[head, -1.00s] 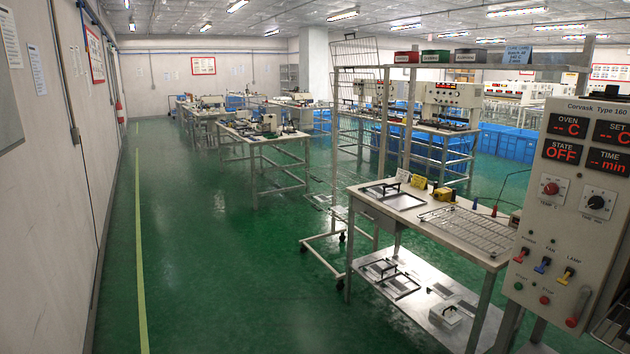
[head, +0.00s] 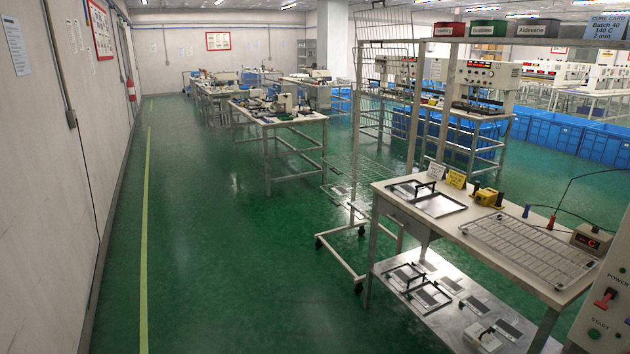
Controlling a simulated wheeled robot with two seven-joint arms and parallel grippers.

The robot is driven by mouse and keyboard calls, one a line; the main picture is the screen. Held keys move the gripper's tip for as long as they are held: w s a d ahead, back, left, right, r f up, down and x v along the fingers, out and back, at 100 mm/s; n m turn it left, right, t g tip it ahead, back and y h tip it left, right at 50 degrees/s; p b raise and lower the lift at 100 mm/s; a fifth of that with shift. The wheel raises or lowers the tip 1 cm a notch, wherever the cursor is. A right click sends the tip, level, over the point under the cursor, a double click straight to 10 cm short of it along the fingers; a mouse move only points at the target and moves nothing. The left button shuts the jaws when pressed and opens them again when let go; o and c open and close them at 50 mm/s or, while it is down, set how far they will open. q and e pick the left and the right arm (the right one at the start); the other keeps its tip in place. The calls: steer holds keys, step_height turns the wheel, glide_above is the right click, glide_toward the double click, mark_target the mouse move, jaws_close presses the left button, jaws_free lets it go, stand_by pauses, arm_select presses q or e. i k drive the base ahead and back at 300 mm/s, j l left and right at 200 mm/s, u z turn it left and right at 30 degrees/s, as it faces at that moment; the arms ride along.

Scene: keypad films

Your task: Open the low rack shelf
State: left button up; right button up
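A wheeled metal rack (head: 412,130) stands right of centre, behind the near workbench. A wire mesh panel (head: 385,28) stands raised near its top. Lower down, a wire mesh shelf (head: 362,172) with several small flat pale pieces on or near it shows at the rack's left side. It looks roughly level, but I cannot tell its exact state against the green floor. The workbench hides part of the rack's lower right. Neither of my grippers is in view.
A workbench (head: 480,232) with frames, a yellow tool and a wire grid stands at the right, above a lower metal shelf (head: 455,322). A control panel (head: 605,300) is cut off at the right edge. Green floor (head: 220,240) is clear at centre and left, beside a wall.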

mark_target(345, 155)
steer(key=i+z, duration=0.1)
steer(key=i, duration=2)
steer(key=i+j+z, duration=0.15)
steer(key=i+z, duration=0.15)
steer(key=i, duration=0.25)
steer(key=i+j+z, duration=0.25)
steer(key=i, duration=0.25)
steer(key=i+j+z, duration=0.3)
steer(key=i, duration=0.2)
